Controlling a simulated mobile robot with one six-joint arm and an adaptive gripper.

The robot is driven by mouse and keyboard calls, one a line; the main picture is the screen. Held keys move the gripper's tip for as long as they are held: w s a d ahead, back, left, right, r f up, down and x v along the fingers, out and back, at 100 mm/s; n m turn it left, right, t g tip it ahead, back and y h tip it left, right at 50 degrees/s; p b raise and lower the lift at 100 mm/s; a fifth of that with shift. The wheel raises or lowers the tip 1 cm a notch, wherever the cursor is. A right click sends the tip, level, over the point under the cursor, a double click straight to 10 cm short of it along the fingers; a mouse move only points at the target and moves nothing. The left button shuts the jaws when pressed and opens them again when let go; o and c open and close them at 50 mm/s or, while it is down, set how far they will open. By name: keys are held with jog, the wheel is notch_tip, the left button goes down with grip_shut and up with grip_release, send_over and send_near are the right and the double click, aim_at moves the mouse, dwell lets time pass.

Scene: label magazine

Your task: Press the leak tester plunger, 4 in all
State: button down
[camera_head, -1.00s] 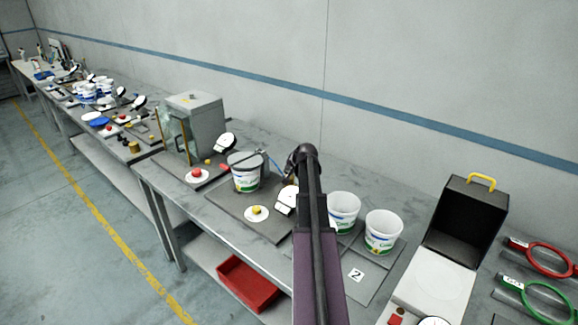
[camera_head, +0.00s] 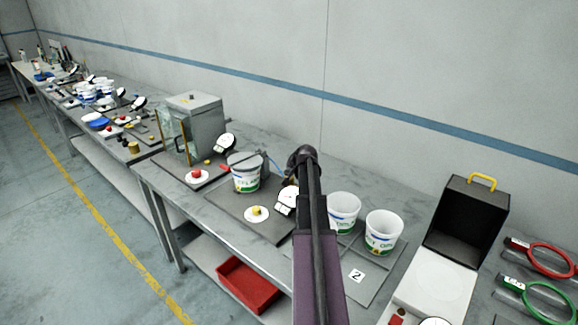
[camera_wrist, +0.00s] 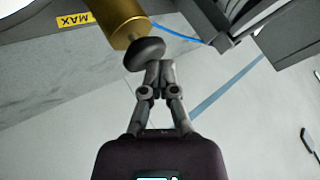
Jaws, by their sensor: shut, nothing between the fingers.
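In the wrist view the plunger shows as a brass cylinder (camera_wrist: 118,18) with a dark rounded knob (camera_wrist: 142,56). My gripper (camera_wrist: 159,68) is shut and empty, its fingertips right at the knob's edge. I cannot tell whether they touch it. In the head view my arm hides my gripper and the plunger. To the left of my arm a lidded tub (camera_head: 246,178) stands on a dark plate (camera_head: 225,200), with a blue hose near its lid. A yellow button on a white disc (camera_head: 257,215) and a white gauge (camera_head: 287,201) are in front.
Two open white tubs (camera_head: 381,232) stand right of my arm near a "2" card (camera_head: 357,275). An open black case (camera_head: 467,222) is further right, with red (camera_head: 551,258) and green rings. A grey cabinet (camera_head: 204,125) stands left. The wall is close behind the bench.

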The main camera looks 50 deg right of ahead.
jog(key=shift+r+p, duration=2.25)
jog(key=shift+p, duration=0.05)
jog(key=shift+r, duration=0.1)
jog(key=shift+r+p, duration=2.4)
jog(key=shift+p, duration=0.1)
jog(key=shift+r, duration=0.1)
jog(key=shift+r+p, duration=1.85)
jog(key=shift+p, duration=0.1)
jog(key=shift+f, duration=0.15)
notch_tip(320, 180, down, 9)
jog(key=b, duration=0.9)
jog(key=shift+r, duration=0.2)
